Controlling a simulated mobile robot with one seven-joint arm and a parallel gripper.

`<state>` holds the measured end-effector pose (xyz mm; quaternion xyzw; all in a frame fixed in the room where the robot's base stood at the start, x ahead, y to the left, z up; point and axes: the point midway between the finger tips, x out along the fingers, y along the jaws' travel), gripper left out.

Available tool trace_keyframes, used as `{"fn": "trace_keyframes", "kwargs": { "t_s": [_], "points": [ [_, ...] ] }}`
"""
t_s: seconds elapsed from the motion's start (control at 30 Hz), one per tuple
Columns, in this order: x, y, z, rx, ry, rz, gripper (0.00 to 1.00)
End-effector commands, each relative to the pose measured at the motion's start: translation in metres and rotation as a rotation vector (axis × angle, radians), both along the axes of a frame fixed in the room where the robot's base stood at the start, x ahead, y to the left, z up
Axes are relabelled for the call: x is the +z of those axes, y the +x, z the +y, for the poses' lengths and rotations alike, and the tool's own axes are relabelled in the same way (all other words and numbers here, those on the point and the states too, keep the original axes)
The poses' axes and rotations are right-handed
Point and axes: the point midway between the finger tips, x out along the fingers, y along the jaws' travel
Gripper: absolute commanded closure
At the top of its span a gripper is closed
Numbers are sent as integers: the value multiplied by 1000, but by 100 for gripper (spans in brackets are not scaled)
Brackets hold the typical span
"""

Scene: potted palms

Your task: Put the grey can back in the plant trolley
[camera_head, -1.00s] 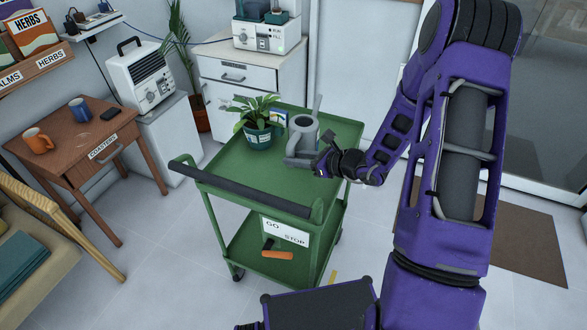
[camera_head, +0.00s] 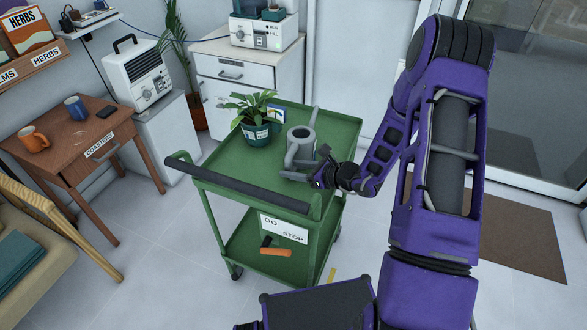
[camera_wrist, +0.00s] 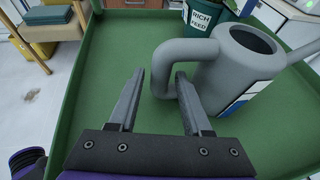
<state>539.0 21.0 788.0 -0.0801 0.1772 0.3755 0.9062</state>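The grey can (camera_head: 299,150), with a spout and a loop handle, is upright on the top deck of the green plant trolley (camera_head: 222,168), right of a potted plant. In the wrist view the can (camera_wrist: 235,75) is at upper right, with its handle toward me. My gripper (camera_head: 307,167) is at the can's near right side, low over the deck. In the wrist view my gripper (camera_wrist: 160,74) has its fingers apart, with the handle between or just beyond the tips. No finger clearly presses on it. The can's base is partly hidden in the head view.
The potted plant (camera_head: 256,132) stands close left of the can. The trolley has a dark push bar (camera_head: 235,186) and raised rims. An orange-handled tool (camera_head: 275,251) lies on its lower shelf. A wooden table (camera_head: 75,150) with mugs is at left. The deck's near left is clear.

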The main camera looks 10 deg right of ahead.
Motion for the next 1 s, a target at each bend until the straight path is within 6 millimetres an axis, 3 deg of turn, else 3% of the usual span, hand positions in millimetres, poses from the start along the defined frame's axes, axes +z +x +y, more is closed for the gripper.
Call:
{"fn": "trace_keyframes", "kwargs": {
  "t_s": [0.43,1.0],
  "points": [
    [7,-1,-1,0,0,0,41],
    [46,-71,-71,-3,-1,-1,41]
  ]
}}
